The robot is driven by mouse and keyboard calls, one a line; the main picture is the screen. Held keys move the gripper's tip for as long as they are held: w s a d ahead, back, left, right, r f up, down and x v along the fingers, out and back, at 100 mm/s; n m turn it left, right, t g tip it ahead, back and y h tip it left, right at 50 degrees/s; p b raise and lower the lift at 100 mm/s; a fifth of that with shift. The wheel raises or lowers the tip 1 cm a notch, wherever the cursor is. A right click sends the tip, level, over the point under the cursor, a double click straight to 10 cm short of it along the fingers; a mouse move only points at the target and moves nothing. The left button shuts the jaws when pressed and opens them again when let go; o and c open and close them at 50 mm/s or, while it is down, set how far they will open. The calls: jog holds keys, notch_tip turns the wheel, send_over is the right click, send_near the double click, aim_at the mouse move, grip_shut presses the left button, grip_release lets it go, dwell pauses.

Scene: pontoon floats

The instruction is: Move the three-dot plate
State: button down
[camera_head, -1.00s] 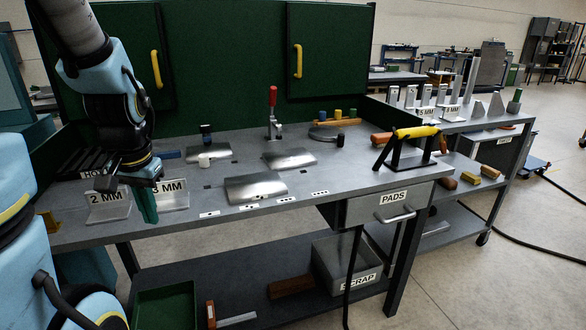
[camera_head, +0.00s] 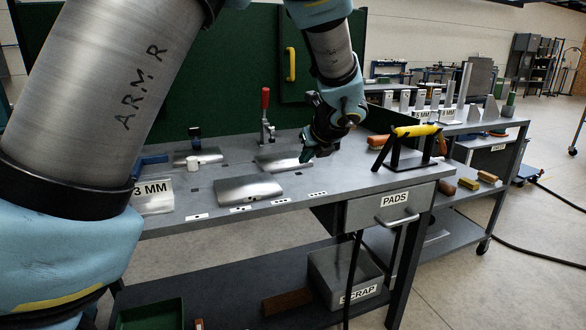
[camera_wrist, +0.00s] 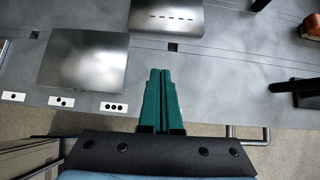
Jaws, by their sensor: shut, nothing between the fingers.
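Curved bright metal plates lie on the grey bench: one at the front (camera_head: 249,189), one behind it to the right (camera_head: 275,163), one at the back left (camera_head: 184,157). I cannot tell which has three dots. In the wrist view the front plate (camera_wrist: 83,60) is left of my fingers, and another plate (camera_wrist: 165,18) with a row of several small dark marks lies beyond the tips. My gripper (camera_head: 306,156) shows green fingers, shut together and empty (camera_wrist: 160,72). In the head view it overlaps the right end of the back-right plate; contact cannot be told.
Dotted white cards line the bench's front edge, one with three dots (camera_wrist: 113,106). A red-handled clamp (camera_head: 265,115) stands behind the plates. A yellow-handled tool on a black stand (camera_head: 410,140) is at the right, above the PADS drawer (camera_head: 390,205).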

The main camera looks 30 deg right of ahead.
aim_at(281, 159)
jog(key=x, duration=1)
jog(key=shift+f+p, duration=0.1)
jog(key=shift+p, duration=0.3)
jog(key=w, duration=0.1)
jog(key=w+p, duration=0.1)
jog(key=shift+w+d+r, duration=0.15)
jog(key=shift+w+r, duration=0.05)
jog(key=shift+w, duration=0.1)
jog(key=shift+w+d+f, duration=0.1)
jog(key=shift+w, duration=0.45)
jog(key=w+p, duration=0.1)
jog(key=w, duration=0.1)
jog(key=w+p, duration=0.4)
jog(key=w, duration=0.1)
jog(key=shift+d+r, duration=0.25)
jog(key=shift+d, duration=0.1)
jog(key=shift+w+f, duration=0.25)
jog(key=shift+w, duration=0.1)
jog(key=shift+s, duration=0.1)
